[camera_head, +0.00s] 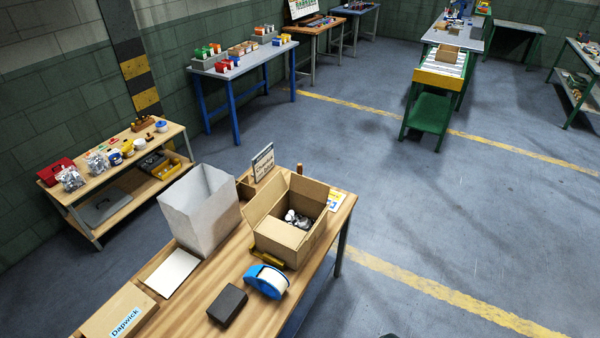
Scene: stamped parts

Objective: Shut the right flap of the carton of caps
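An open brown cardboard carton (278,239) stands on the wooden table, towards its right end. Grey and dark caps (297,218) lie inside it, and its mouth is uncovered. The carton's left flap (263,198) stands up and leans outward. A back flap (310,189) also stands up. On the right side I cannot tell the flap clearly from the carton wall; nothing covers the mouth from there. Neither of my grippers is in view.
A blue tape dispenser (267,281), a dark block (228,304) and a white sheet (172,272) lie in front and left on the table (200,318). A tall white bin (206,214) stands left of the carton. A small sign (263,162) stands behind. Floor right is clear.

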